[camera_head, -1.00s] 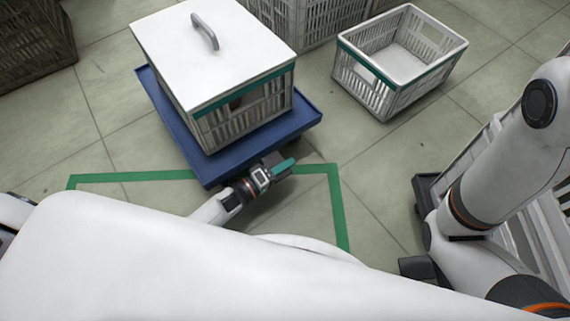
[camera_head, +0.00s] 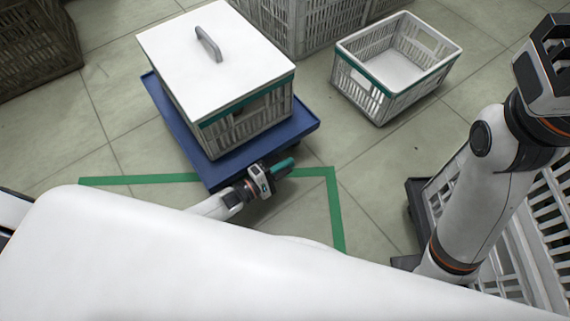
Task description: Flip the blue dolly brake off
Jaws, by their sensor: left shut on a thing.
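The blue dolly (camera_head: 172,122) stands on the floor left of centre, carrying a grey slatted crate (camera_head: 228,132) with a white handled lid (camera_head: 210,62). A small teal lever (camera_head: 284,163), seemingly the dolly's brake, sticks out by the dolly's near right corner. My left gripper (camera_head: 272,173) is at that lever, shut on it. The gripper body hides part of the lever, so its exact tilt cannot be told. My right arm rises at the right. What seems to be its gripper body (camera_head: 543,72) is near the top right edge, and its fingertips cannot be made out.
A green floor line (camera_head: 337,210) runs in front of the dolly. An open, empty grey crate (camera_head: 398,68) stands right of it. More crates stand behind, with a dark crate (camera_head: 38,50) at top left. Another crate (camera_head: 545,235) is beside my right arm.

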